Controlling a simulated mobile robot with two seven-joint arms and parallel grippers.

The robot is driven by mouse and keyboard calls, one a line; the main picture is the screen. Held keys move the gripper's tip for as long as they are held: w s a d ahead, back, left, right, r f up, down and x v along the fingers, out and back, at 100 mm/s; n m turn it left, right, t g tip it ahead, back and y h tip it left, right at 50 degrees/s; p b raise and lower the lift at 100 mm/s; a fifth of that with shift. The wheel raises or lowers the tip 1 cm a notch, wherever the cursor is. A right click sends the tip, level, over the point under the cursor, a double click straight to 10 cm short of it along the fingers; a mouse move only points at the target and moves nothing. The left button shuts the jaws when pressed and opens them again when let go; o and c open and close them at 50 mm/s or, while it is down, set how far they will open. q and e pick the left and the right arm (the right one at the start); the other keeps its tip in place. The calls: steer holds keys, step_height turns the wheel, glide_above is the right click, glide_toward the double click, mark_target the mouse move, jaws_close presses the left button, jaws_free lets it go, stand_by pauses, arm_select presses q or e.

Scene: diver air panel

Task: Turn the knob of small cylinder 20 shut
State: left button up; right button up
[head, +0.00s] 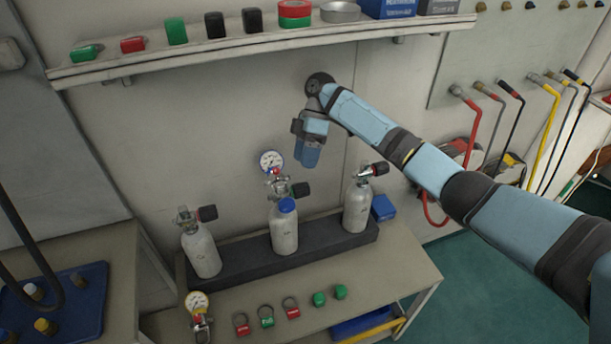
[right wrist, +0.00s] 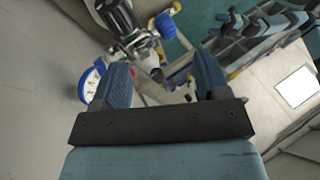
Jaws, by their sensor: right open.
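Three small grey cylinders stand upright in a dark rack (head: 235,266) on the bench: a left one (head: 203,254), a middle one (head: 284,233) and a right one (head: 357,208). Each has a metal valve with a black knob: left (head: 207,213), middle (head: 300,190), right (head: 378,168). Their labels are too small to read, so I cannot tell which is 20. A white-faced gauge (head: 271,160) sits at the middle valve. My right gripper (head: 307,160) is open, pointing down above the middle cylinder, apart from its knob. A valve (right wrist: 145,48) shows beyond its fingers in the right wrist view.
A shelf (head: 260,43) with coloured blocks runs above. A loose gauge (head: 197,303), tagged rings and green caps (head: 340,292) lie along the bench front. A blue box (head: 383,208) stands right of the rack. Hoses (head: 467,122) hang at the right.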

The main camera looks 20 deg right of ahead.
step_height(320, 180, up, 8)
steer(key=shift+r, duration=0.2)
